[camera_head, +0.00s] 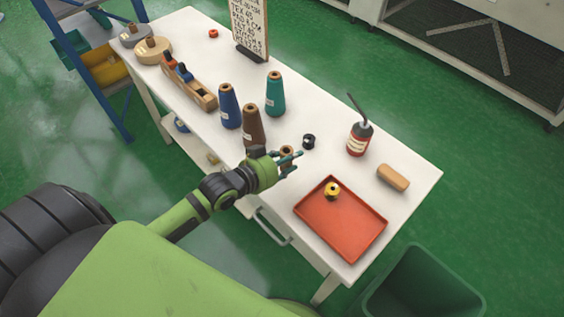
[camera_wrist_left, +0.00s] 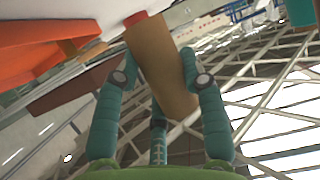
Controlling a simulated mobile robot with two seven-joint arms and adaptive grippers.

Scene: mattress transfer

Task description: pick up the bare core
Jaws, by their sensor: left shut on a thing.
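The bare core is a plain tan-brown tube (camera_wrist_left: 160,65) between the teal fingers of my left gripper (camera_wrist_left: 158,75) in the left wrist view, tilted there. In the head view my left gripper (camera_head: 291,160) is over the front part of the white table, beside the brown cone. It is shut on the core (camera_head: 286,152), which is mostly hidden by the fingers. From these frames I cannot tell whether the core touches the table. My right gripper is in neither view.
On the white table (camera_head: 320,97), brown (camera_head: 253,127), blue (camera_head: 229,107) and teal (camera_head: 275,94) cones stand near the gripper.

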